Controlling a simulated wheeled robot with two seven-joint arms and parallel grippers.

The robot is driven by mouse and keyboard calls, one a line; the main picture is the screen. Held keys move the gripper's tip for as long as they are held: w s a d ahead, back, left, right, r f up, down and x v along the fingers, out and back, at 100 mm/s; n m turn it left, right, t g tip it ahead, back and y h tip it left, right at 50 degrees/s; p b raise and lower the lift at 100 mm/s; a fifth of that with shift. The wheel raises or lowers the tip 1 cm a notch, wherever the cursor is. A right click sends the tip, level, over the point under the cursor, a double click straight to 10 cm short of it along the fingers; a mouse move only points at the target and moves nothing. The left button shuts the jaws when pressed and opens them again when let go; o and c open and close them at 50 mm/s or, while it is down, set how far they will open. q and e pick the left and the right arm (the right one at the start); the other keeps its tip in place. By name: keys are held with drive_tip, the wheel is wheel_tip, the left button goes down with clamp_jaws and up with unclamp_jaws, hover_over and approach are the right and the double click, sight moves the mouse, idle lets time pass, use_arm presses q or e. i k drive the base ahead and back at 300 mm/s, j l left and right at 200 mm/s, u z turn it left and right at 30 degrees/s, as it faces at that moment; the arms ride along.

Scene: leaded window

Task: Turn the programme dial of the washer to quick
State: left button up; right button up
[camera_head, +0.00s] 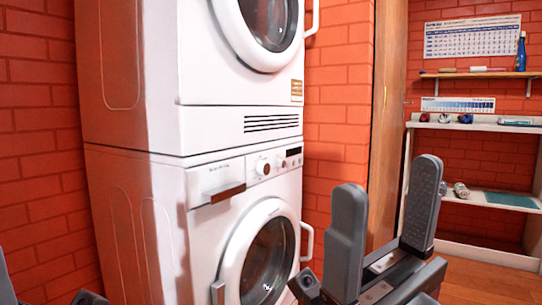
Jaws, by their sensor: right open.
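The washer (205,225) is the lower white machine of a stack, seen at an angle. Its programme dial (262,167) is a small round white knob on the upper front panel, between the drawer handle (223,192) and a dark display (293,152). Its pointer setting and the labels are too small to read. The round door (232,265) below looks closed. My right gripper (388,178) is open and empty, with its two grey fingers pointing up, right of the washer and apart from it. Only dark bits of my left gripper (6,285) show at the lower left corner.
A second white machine (220,90) stands on top of the washer. Red brick walls (338,90) lie behind and left. A wooden post (388,110) and a white shelf unit (480,127) with small items stand at the right. Wooden floor (485,280) shows at the lower right.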

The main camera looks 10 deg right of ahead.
sight(263, 168)
drive_tip(key=i+l+u, duration=0.1)
drive_tip(key=l, duration=0.25)
drive_tip(key=i+l, duration=0.3)
drive_tip(key=i+l+u, duration=0.15)
drive_tip(key=l, duration=0.25)
drive_tip(key=i, duration=0.05)
